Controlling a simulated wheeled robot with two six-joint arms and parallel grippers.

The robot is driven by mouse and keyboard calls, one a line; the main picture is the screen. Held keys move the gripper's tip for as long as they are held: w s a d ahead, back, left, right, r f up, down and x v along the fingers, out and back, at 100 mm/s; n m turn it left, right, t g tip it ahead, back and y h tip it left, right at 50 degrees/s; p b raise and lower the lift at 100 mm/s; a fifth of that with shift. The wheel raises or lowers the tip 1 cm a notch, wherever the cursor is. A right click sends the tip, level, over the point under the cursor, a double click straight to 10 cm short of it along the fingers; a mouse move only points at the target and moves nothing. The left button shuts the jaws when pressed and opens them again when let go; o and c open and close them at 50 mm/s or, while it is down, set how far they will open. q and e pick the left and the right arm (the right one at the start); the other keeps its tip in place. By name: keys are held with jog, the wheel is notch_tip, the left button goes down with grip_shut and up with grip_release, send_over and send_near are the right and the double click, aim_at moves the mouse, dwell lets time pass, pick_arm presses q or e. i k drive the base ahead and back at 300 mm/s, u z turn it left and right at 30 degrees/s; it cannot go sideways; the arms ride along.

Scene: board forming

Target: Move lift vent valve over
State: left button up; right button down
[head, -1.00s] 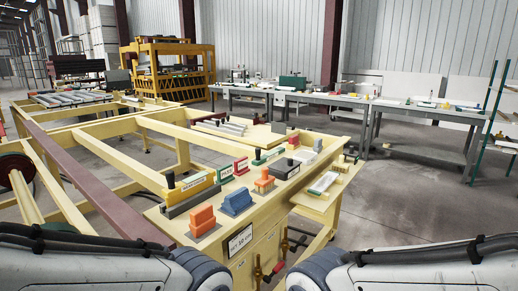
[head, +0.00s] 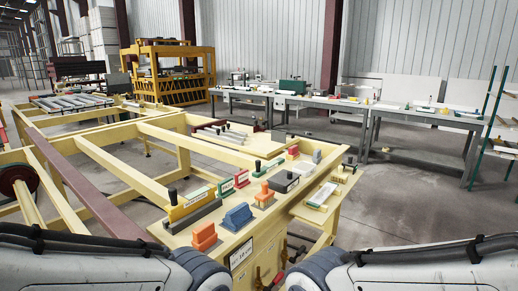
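A yellow control console (head: 270,228) stands in front of me, its top crowded with blocks and levers. Near its left edge are a yellow labelled block (head: 196,201) with a black knob and a long dark grey block. An orange block (head: 204,236), a blue block (head: 237,216) and a smaller orange block (head: 264,195) stand along the front. Behind them are small green labelled blocks (head: 226,187) and a black-knobbed dark block (head: 284,181). The labels are too small to tell which is the lift vent valve. My forearms show at the bottom; both grippers are out of view.
A yellow frame (head: 120,180) of beams spreads to the left of the console. A small side shelf (head: 322,212) with a white tray sits at its right. Grey workbenches (head: 345,105) line the back right. The floor (head: 410,215) on the right is clear.

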aim_at(302, 249)
jog(key=z, duration=0.4)
jog(key=k, duration=0.55)
jog(key=z, duration=0.6)
jog(key=i, duration=1.45)
jog(key=z, duration=0.1)
